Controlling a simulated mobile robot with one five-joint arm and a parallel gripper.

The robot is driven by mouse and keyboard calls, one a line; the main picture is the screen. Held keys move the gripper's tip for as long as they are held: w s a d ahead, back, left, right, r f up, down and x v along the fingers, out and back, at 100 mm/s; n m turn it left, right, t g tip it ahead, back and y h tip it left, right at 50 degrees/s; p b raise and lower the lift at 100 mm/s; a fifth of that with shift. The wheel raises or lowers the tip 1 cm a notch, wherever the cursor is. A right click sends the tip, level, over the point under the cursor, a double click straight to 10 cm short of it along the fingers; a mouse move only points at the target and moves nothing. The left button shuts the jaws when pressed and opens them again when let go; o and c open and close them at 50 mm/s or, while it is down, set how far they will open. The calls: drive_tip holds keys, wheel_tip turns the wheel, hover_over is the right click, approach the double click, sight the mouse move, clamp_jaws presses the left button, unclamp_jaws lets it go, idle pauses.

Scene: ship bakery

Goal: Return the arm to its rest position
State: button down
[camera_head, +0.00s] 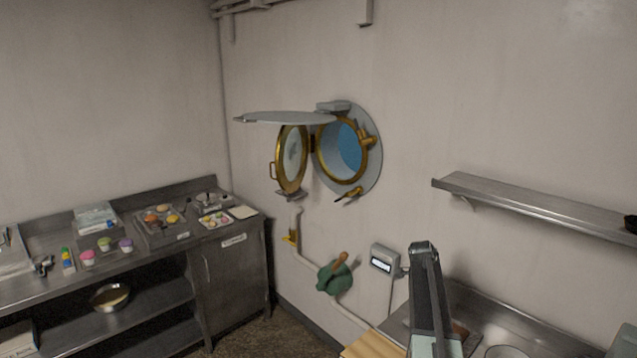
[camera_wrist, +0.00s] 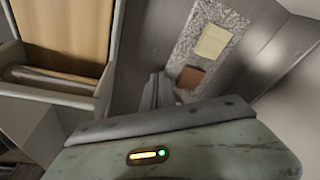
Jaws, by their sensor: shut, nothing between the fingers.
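My arm (camera_head: 428,300) stands up in the lower right of the head view, in front of the right-hand counter. Its fingertips cannot be made out there. In the wrist view my gripper (camera_wrist: 158,88) shows its dark fingers close together, with nothing between them. They point toward a metal surface that bears a speckled slab (camera_wrist: 228,22). I cannot tell how far above it they are.
A wooden board (camera_head: 372,346) lies by the right counter (camera_head: 484,305), near my arm. A scale display (camera_head: 383,261) and a shelf (camera_head: 540,205) are on the wall. An open porthole (camera_head: 345,150) is behind. A laden counter (camera_head: 40,291) stands left.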

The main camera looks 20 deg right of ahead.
drive_tip(key=a+f+n, duration=0.1)
drive_tip(key=a, duration=0.4)
drive_tip(key=w+a+f+n+b, duration=0.1)
drive_tip(key=a, duration=0.4)
drive_tip(key=w+a+f+n+b, duration=0.1)
drive_tip(key=a+n, duration=0.1)
drive_tip(key=a, duration=0.4)
drive_tip(key=shift+w+f+t, duration=0.2)
drive_tip(key=shift+t, duration=0.2)
drive_tip(key=s+a+f+n+y+b, duration=0.15)
drive_tip(key=a+n, duration=0.35)
drive_tip(key=a, duration=0.9)
drive_tip(key=s+a+f+n+y+b, duration=0.1)
drive_tip(key=s+a+f+n+b, duration=0.1)
drive_tip(key=s+a+n, duration=0.8)
drive_tip(key=a+n, duration=0.3)
drive_tip(key=n, duration=0.2)
drive_tip(key=shift+s+a+f, duration=0.15)
drive_tip(key=shift+s+a, duration=0.2)
drive_tip(key=shift+a, duration=0.05)
